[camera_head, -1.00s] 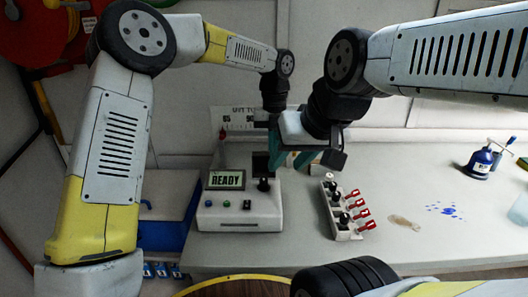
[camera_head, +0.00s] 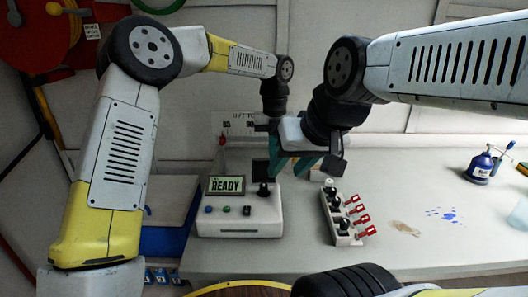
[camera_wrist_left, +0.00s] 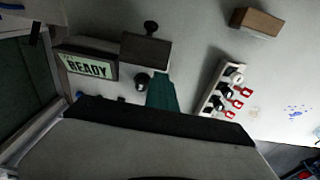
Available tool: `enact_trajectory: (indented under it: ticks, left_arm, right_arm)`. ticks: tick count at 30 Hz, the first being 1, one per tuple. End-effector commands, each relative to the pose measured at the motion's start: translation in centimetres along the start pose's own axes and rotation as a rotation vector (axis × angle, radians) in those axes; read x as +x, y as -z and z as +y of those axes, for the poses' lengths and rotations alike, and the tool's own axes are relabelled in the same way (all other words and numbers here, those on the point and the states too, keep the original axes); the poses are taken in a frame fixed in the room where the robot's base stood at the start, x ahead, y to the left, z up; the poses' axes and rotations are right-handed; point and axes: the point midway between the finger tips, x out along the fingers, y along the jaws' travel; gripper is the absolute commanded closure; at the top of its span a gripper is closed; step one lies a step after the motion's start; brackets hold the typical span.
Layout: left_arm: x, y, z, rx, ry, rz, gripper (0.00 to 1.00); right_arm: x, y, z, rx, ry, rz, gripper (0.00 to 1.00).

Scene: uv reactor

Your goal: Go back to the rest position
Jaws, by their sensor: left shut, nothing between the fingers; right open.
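My right gripper (camera_head: 290,166) hangs from the arm coming in at the right, with teal fingers spread apart and empty. It is in front of the reactor unit in the head view, and I cannot tell its height above the bench. My left arm reaches in from the left, and its gripper is mostly hidden behind the right one. In the left wrist view the left gripper (camera_wrist_left: 161,92) shows as teal fingers close together, shut and empty. The white reactor unit (camera_head: 213,226) has a display (camera_head: 226,185) reading READY, a black knob and small buttons.
A switch box (camera_head: 343,215) with black knobs and red levers stands right of the unit. Brown and blue stains mark the bench (camera_head: 400,185). A blue bin (camera_head: 162,241) is at the left. The bench's right middle is free of standing objects.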

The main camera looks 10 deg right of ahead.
Motion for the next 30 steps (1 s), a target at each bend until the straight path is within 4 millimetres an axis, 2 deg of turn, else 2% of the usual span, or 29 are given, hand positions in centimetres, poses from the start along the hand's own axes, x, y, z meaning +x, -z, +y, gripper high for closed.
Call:
enact_trajectory:
  ticks: [3, 12, 17, 20, 23, 30]
  left_arm:
    - [-1.1, -0.6, 0.2, -0.006, 0.003, -0.017, 1.00]
    - [-6.0, -0.1, 0.0, -0.003, 0.002, -0.009, 1.00]
    - [-7.7, 0.0, 0.1, -0.008, 0.001, -0.008, 1.00]
    - [-8.6, 0.6, 0.8, -0.069, -0.001, -0.023, 1.00]
    - [-10.0, 1.6, 2.5, -0.220, 0.000, -0.060, 1.00]
    - [-13.1, 6.3, 8.9, -0.811, 0.060, -0.169, 1.00]
  right_arm:
    - [0.0, 0.0, 0.0, 0.000, 0.000, 0.000, 0.60]
    - [0.0, 0.0, 0.0, 0.000, 0.000, 0.000, 0.60]
    - [0.0, 0.0, 0.0, 0.000, 0.000, 0.000, 0.60]
    - [0.0, 0.0, 0.0, 0.000, 0.000, 0.000, 0.60]
    - [0.0, 0.0, 0.0, 0.000, 0.000, 0.000, 0.60]
    - [0.0, 0.0, 0.0, 0.000, 0.000, 0.000, 0.60]
